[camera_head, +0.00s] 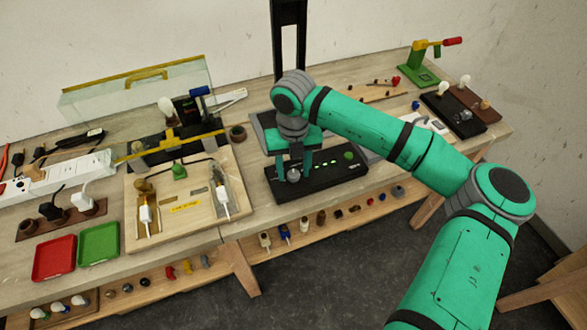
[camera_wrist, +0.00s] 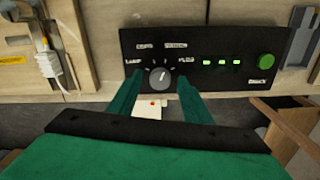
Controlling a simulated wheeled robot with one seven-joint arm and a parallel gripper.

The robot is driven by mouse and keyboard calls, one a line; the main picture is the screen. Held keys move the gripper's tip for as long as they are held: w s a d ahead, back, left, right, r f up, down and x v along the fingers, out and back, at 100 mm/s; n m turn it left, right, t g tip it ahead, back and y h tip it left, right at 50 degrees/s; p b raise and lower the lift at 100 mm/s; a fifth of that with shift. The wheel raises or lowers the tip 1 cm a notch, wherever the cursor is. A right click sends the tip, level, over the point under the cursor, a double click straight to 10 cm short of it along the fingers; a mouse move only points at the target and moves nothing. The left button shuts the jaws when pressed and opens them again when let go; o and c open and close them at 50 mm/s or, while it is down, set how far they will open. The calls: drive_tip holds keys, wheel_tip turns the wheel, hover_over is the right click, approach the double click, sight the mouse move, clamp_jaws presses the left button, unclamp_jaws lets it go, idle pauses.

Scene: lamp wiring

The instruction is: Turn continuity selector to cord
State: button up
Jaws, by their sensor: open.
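The black tester box (camera_head: 340,183) lies on the bench; its panel (camera_wrist: 220,48) fills the top of the wrist view. Its grey selector knob (camera_wrist: 159,77) has a light pointer mark that seems to point up and slightly right. Small labels surround it; the left one seems to read lamp and the upper-left one cord (camera_wrist: 145,47), but the print is blurred. My gripper (camera_wrist: 158,84) is open, with one green finger on each side of the knob. In the head view my gripper (camera_head: 293,172) is over the box's left end. Whether the fingers touch the knob is unclear.
A green button (camera_wrist: 266,60) and several green lights (camera_wrist: 221,62) are right of the knob. A wooden board with wired parts (camera_head: 185,225) lies left of the box. Red (camera_head: 54,258) and green (camera_head: 99,244) trays sit farther left. Small parts line the lower front shelf.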

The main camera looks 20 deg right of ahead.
drive_tip(key=c, duration=1.1)
drive_tip(key=shift+o, duration=0.2)
drive_tip(key=shift+n, duration=0.3)
drive_tip(key=n, duration=0.3)
drive_tip(key=shift+n, duration=2.4)
drive_tip(key=o, duration=1.1)
drive_tip(key=shift+c, duration=0.2)
